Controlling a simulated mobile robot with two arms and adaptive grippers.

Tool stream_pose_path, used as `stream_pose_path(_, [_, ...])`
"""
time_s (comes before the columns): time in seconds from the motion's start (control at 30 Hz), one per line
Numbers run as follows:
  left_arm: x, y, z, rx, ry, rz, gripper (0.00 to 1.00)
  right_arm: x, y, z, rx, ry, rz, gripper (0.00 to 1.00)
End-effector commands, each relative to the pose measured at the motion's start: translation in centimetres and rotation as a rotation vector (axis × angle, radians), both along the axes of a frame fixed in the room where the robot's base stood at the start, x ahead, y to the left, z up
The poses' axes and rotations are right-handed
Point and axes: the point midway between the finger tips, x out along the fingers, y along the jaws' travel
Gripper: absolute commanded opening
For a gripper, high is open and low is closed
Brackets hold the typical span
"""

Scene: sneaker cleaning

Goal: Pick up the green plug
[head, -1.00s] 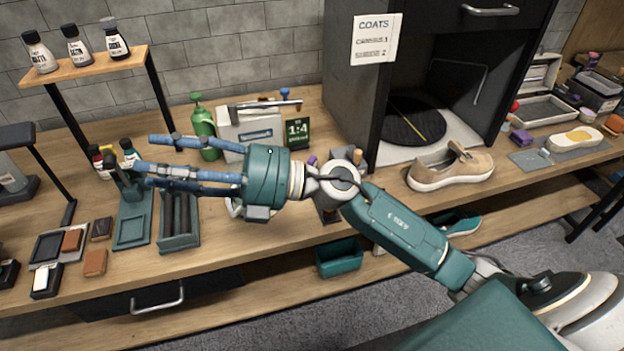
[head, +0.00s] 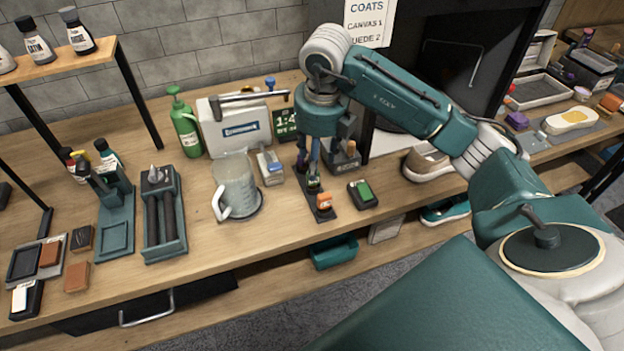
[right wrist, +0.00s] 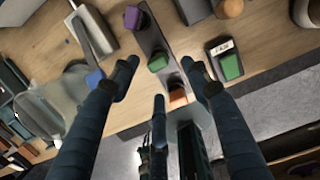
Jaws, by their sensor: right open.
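My right gripper (head: 314,172) points straight down above a dark strip (right wrist: 145,35) near the table's front middle. The strip carries a purple plug (right wrist: 133,17), a green plug (right wrist: 158,61) and an orange plug (right wrist: 177,96). In the right wrist view the open fingers (right wrist: 160,80) are spread around the green plug, with none seen closed on it. In the head view the fingers partly hide the strip; its orange plug (head: 324,201) shows in front. A second green block (head: 364,191) sits on a separate dark base to the right. My left gripper is not in view.
A clear pitcher (head: 235,185) and a small blue-topped item (head: 271,167) stand left of the strip. A tan shoe (head: 428,164) and the black cabinet are to the right. Bare tabletop lies in front of the pitcher.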

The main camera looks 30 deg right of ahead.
Motion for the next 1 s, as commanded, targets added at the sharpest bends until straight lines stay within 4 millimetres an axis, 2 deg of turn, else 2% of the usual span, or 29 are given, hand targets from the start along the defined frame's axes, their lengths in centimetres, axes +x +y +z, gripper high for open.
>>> stream_pose_path(0.27, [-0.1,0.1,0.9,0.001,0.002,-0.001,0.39,0.3,0.1,-2.4,0.003,0.004,0.002,0.47])
stream_pose_path(0.5, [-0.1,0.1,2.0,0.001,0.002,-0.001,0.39,0.9,0.1,-5.8,0.002,0.003,0.003,0.47])
stream_pose_path(0.8, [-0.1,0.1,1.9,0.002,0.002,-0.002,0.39,1.1,0.1,-6.5,0.002,-0.002,0.003,0.47])
stream_pose_path(0.87, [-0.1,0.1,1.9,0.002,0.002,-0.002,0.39,1.1,0.1,-6.5,0.002,-0.002,0.003,0.37])
stream_pose_path(1.0, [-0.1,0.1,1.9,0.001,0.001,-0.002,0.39,1.1,0.1,-6.5,0.002,-0.002,0.003,0.09])
